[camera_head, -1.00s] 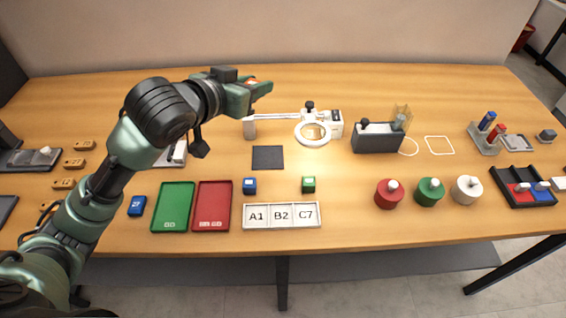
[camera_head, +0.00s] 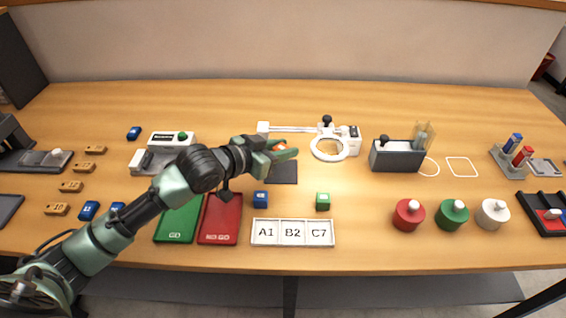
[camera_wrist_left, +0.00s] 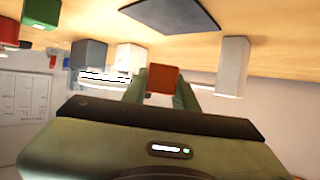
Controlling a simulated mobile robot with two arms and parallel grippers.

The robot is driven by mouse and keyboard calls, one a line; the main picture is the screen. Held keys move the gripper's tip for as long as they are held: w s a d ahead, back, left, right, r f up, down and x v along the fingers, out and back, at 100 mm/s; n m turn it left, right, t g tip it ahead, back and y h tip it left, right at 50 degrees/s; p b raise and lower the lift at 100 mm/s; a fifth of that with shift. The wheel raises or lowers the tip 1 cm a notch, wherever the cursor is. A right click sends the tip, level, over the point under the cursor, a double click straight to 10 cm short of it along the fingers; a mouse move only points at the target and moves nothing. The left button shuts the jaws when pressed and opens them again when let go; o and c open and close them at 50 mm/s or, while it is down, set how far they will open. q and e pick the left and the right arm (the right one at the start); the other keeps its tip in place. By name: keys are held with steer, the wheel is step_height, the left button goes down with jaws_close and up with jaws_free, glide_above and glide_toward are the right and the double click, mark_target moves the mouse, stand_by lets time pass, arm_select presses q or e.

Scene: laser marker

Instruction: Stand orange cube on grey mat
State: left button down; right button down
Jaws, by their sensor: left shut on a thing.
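The orange cube (camera_head: 280,146) is between the fingers of my left gripper (camera_head: 284,151), which is shut on it. In the left wrist view the cube (camera_wrist_left: 163,79) shows between the two fingertips (camera_wrist_left: 161,88). The dark grey mat (camera_head: 284,174) lies flat on the table, just below the gripper in the head view and partly hidden by it. In the left wrist view the mat (camera_wrist_left: 172,14) is apart from the cube. The cube appears to be held above the table. My right gripper is not in view.
A ring magnifier (camera_head: 329,149) stands right of the mat. Green (camera_head: 176,224) and red (camera_head: 220,226) trays lie front left.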

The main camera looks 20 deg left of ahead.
mark_target(288, 168)
arm_select(q)
steer(key=shift+f, duration=2.4)
steer(key=shift+f, duration=0.2)
steer(key=shift+s+d+f, duration=0.1)
steer(key=shift+s+f, duration=0.15)
steer(key=shift+f, duration=0.3)
steer(key=c, duration=1.1)
jaws_free()
steer(key=shift+f, duration=0.15)
steer(key=shift+r, duration=0.2)
steer(key=v, duration=0.7)
steer(key=r+v, duration=0.1)
steer(key=v, duration=0.2)
steer(key=shift+a+b, duration=0.3)
steer(key=shift+s+a+r, duration=0.3)
steer(key=shift+s+r, duration=0.25)
